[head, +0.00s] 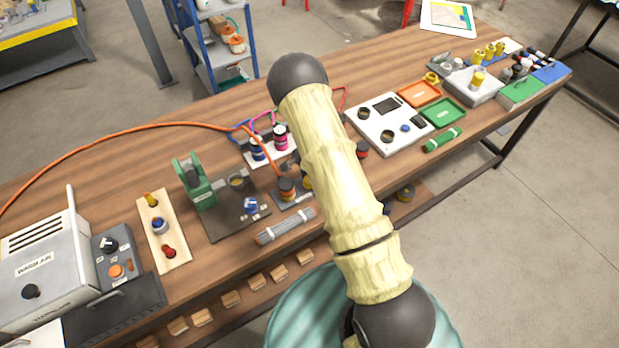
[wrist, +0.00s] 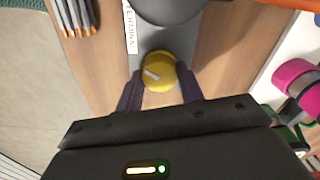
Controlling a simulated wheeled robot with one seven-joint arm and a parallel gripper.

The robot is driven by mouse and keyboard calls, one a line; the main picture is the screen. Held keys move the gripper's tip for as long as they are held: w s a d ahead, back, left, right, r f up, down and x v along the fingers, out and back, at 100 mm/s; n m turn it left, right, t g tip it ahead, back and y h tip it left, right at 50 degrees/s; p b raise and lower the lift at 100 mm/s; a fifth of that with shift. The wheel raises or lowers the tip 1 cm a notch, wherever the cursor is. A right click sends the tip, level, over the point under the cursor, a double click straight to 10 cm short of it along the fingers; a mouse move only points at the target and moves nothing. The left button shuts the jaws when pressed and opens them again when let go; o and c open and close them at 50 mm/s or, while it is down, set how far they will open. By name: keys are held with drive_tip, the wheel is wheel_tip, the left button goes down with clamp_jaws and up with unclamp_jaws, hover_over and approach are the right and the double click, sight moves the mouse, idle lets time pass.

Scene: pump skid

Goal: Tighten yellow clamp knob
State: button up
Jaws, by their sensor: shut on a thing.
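The yellow clamp knob (wrist: 166,66) is round with a white mark on its face. It sits on a grey plate with a white label reading "TERMINAL" (wrist: 130,28), in the wrist view. My gripper (wrist: 158,78) is shut on the knob, one dark finger on each side. In the head view only a sliver of the yellow knob (head: 308,182) shows beside my arm. My arm hides the gripper there.
A bundle of grey rods (head: 286,227) lies on the wooden bench near the knob. A green press (head: 196,185) stands to the left, with an orange hose (head: 130,128) behind. Pink and blue cylinders stand on a white base (head: 262,158). A white panel (head: 375,136) is on the right.

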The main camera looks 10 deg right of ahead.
drive_tip(key=shift+m, duration=1.6)
drive_tip(key=o, duration=1)
wheel_tip(320, 180, up, 17)
drive_tip(key=b, duration=0.2)
drive_tip(key=shift+r+b, duration=0.2)
drive_tip(key=shift+b, duration=0.15)
